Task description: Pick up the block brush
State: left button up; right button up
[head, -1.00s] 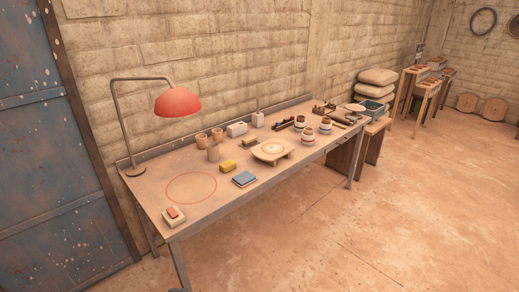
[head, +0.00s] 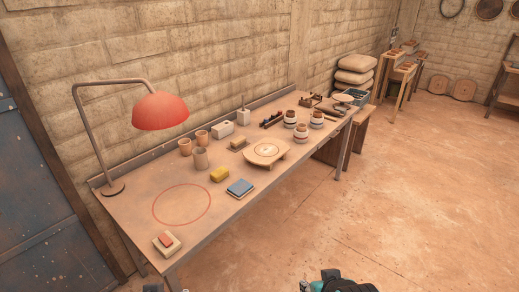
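A small brown block (head: 238,143), which looks like the block brush, lies on the workbench (head: 135,205) behind the round wooden stand (head: 266,151). It is too small to make out bristles. A dark and teal part of my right arm or gripper (head: 338,284) shows at the bottom edge, on the floor side of the bench and well away from the block. Its fingers cannot be made out.
A red lamp (head: 160,111) overhangs the left end. Several cups and jars stand behind. Floor at right is clear.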

aim_at(235, 144)
jog(key=i+l+u, duration=0.1)
jog(key=i+l, duration=0.3)
jog(key=i+l+u, duration=0.15)
jog(key=i+l, duration=0.25)
jog(key=i+l+u, duration=0.1)
jog(key=i+l, duration=0.35)
jog(key=i+l+u, duration=0.1)
jog(key=i+l, duration=0.3)
jog(key=i+l+u, duration=0.1)
jog(key=i+l, duration=0.25)
jog(key=l, duration=0.25)
jog(key=i+l+u, duration=0.15)
jog(key=i+l, duration=0.2)
jog(key=l, duration=0.2)
jog(key=i+l+u, duration=0.1)
jog(key=i+l, duration=0.2)
jog(key=l, duration=0.3)
jog(key=i+l+u, duration=0.1)
jog(key=i+l, duration=0.2)
jog(key=l, duration=0.3)
